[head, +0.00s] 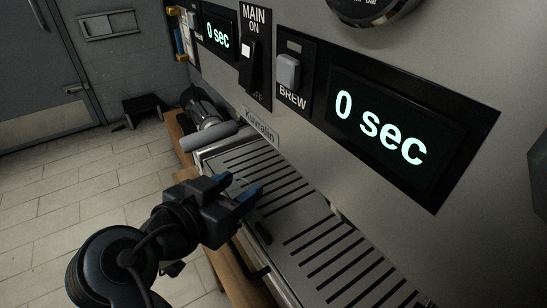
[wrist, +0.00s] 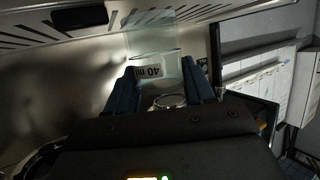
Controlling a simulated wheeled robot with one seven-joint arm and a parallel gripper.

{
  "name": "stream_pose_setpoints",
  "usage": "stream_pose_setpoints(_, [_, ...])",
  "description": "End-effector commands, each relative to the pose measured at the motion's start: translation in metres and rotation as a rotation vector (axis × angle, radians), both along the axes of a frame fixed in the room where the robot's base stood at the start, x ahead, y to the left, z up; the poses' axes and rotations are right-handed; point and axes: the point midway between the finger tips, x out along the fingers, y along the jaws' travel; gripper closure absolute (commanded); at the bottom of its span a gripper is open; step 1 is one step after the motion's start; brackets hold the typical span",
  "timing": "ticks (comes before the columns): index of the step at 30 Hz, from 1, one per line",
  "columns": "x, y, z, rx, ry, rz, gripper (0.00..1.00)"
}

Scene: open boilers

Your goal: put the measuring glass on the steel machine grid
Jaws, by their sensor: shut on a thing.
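The measuring glass is small and clear. In the wrist view the glass (wrist: 153,48) shows between my blue-tipped fingers, with an upside-down "40 ml" label. My gripper (wrist: 160,78) is shut on it. In the head view my gripper (head: 240,184) is over the left edge of the steel machine grid, and the glass is faint and mostly hidden by the fingers. The slotted grid (head: 318,238) runs from the middle to the lower right, with its bare slots clear. I cannot tell whether the glass touches the grid.
A portafilter with a grey handle (head: 208,137) is at the grid's far end. The machine's front panel (head: 290,130) rises behind the grid, with switches and two displays reading "0 sec". A wooden edge (head: 232,272) and tiled floor lie left. The grid's right part is free.

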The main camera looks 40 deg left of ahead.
Motion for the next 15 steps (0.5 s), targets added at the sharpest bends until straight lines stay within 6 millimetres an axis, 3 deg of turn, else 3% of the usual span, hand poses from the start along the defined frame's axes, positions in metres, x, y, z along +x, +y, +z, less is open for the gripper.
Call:
stream_pose_setpoints(6, [0.048,0.004,0.002,0.0,0.0,-0.002,0.9])
stream_pose_setpoints(15, [0.074,0.007,0.001,0.0,-0.001,-0.002,0.9])
